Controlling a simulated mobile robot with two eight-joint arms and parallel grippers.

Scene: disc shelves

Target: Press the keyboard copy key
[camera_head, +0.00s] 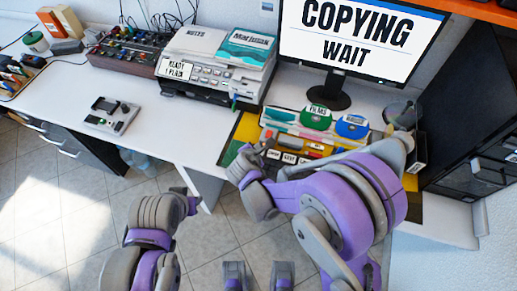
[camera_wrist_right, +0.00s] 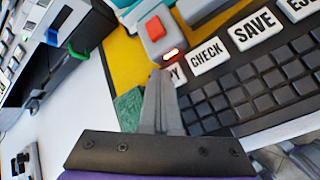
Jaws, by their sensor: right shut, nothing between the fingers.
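The keyboard (camera_wrist_right: 250,90) has dark keys and white labelled keys reading CHECK (camera_wrist_right: 207,55) and SAVE (camera_wrist_right: 252,29). A partly hidden key ending in "PY" (camera_wrist_right: 174,73), the copy key, lies beside CHECK. My right gripper (camera_wrist_right: 160,75) is shut and empty, its tips at the copy key and covering part of it; I cannot tell whether they touch. In the head view the right gripper (camera_head: 262,148) is over the keyboard's left end. The monitor (camera_head: 350,38) reads "COPYING WAIT". My left arm shows at the lower left, but its fingers cannot be made out.
A red-buttoned device (camera_wrist_right: 155,30) with a lit red light stands just behind the copy key. A printer (camera_head: 213,72) labelled "READY 1 PLAIN" stands left of the monitor. Holders labelled FILMS (camera_head: 317,113) stand behind the keyboard.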

